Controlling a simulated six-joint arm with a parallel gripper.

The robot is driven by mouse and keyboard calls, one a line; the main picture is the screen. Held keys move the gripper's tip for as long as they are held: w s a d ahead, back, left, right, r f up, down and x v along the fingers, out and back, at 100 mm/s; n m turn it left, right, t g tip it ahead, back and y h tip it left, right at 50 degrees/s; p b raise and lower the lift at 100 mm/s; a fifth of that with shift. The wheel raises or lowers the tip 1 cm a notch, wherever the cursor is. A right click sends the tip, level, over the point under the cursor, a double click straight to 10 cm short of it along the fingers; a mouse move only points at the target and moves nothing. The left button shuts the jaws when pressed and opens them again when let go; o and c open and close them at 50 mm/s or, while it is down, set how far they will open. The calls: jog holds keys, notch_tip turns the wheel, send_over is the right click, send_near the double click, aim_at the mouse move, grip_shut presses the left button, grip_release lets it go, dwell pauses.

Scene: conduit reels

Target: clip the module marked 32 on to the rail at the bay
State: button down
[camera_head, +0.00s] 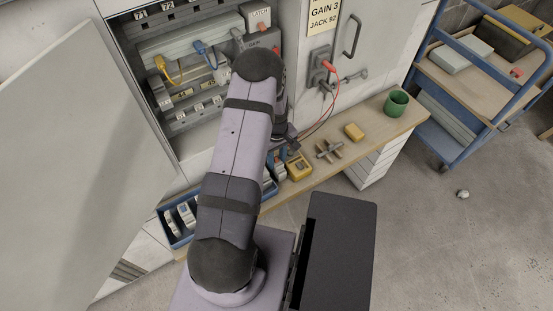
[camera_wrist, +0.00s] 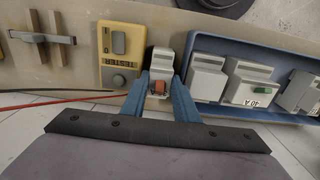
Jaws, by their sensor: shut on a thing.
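In the wrist view my gripper (camera_wrist: 158,92) has its two blue fingers closed on either side of a white module (camera_wrist: 161,60) with an orange-red toggle. No number can be read on it. It is between a yellow meter and the blue tray (camera_wrist: 245,45); whether it touches anything below is unclear. In the head view my arm hides the gripper and the held module. My arm covers part of the lower rows.
The blue tray holds several other modules, one marked 40 A (camera_wrist: 250,92). The yellow meter (camera_head: 298,168), a cross-shaped part (camera_head: 328,150), a yellow block (camera_head: 354,131) and a green cup (camera_head: 396,103) stand on the bench. Blue and yellow cables (camera_head: 160,64) and an open door (camera_head: 85,130) flank the rails.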

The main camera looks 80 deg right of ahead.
jog(key=shift+r+p, duration=0.75)
jog(key=shift+r, duration=0.3)
dwell(0.4)
jog(key=shift+r+p, duration=2.15)
jog(key=shift+r, duration=0.75)
